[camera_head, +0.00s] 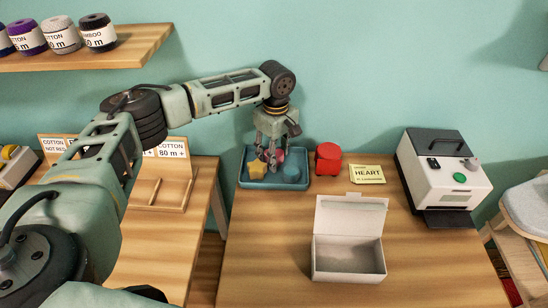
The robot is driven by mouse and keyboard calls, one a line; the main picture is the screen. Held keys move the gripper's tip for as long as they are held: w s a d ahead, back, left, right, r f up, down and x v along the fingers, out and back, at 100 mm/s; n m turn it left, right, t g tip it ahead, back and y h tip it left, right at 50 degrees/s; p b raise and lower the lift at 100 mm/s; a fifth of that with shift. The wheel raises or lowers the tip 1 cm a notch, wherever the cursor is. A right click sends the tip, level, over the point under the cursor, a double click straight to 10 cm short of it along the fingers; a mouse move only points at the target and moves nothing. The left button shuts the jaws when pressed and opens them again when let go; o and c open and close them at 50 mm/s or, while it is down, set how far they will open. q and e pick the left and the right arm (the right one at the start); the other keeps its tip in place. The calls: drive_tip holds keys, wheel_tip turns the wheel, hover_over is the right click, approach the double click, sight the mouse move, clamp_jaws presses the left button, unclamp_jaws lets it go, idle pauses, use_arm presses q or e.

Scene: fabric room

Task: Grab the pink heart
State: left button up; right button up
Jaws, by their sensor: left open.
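A small teal tray (302,153) stands at the back left of the wooden table and holds a few small coloured pieces. A pink piece (280,155) shows behind my fingers; it is partly hidden, so its heart shape cannot be made out. My left gripper (269,164) points down over the tray, open, with its fingers close around or in front of the pink piece. I cannot tell whether they touch it. A yellow piece (257,170) lies left of the fingers and a blue piece (291,172) lies to the right. My right gripper is not in view.
A red object (328,160) stands just right of the tray, beside a yellow card reading HEART (367,174). An open white box (349,262) sits at mid-table. A white machine (445,177) stands at the right. The front table is clear. A shelf (90,58) holds yarn rolls.

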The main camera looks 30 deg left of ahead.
use_arm(q)
drive_tip(key=c, duration=0.5)
